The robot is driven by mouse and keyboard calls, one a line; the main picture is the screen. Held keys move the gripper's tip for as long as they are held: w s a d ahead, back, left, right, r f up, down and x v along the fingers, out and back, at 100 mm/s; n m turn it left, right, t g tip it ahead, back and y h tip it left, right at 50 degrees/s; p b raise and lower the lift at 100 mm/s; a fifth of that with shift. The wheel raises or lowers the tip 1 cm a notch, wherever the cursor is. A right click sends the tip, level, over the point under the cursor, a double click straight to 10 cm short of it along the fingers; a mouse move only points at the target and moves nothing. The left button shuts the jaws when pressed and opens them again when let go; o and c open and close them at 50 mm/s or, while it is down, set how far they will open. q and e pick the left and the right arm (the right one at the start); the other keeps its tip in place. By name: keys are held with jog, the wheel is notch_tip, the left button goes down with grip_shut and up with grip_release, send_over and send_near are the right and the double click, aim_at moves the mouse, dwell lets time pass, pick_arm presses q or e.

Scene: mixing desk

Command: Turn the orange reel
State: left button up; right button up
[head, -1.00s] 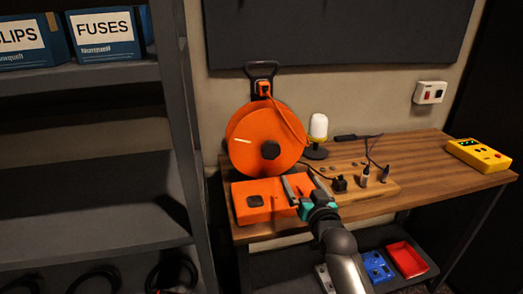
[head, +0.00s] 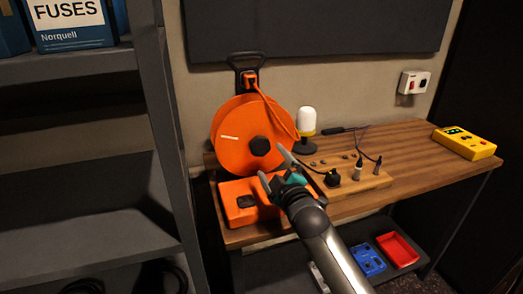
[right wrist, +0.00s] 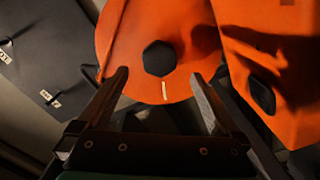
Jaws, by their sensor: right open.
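The orange reel (head: 236,150) stands upright at the left end of the wooden desk, with a black hexagonal hub (head: 260,146) and a short pale mark on its face. It joins an orange base box (head: 237,190) in front. In the right wrist view the reel (right wrist: 118,40) fills the upper middle, its hub (right wrist: 159,58) lying beyond and between the fingers. My right gripper (head: 271,165) is open and empty, just in front of the reel's lower right side and over the base box. It also shows in the wrist view (right wrist: 160,88). My left gripper is not in view.
A white-topped lamp (head: 306,122) stands right of the reel. A wooden board (head: 345,186) with plugs lies on the desk (head: 405,150), and a yellow meter (head: 463,143) sits at the right end. A grey shelf (head: 80,170) stands close on the left.

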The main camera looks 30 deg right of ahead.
aim_at(262, 149)
jog(key=b+x, duration=0.1)
jog(key=x, duration=0.6)
jog(key=shift+w+d, duration=0.1)
jog(key=shift+w, duration=0.1)
jog(key=shift+w+d+b, duration=0.1)
jog(key=shift+w+b, duration=0.3)
jog(key=shift+w, duration=0.35)
jog(key=shift+c, duration=0.2)
grip_shut()
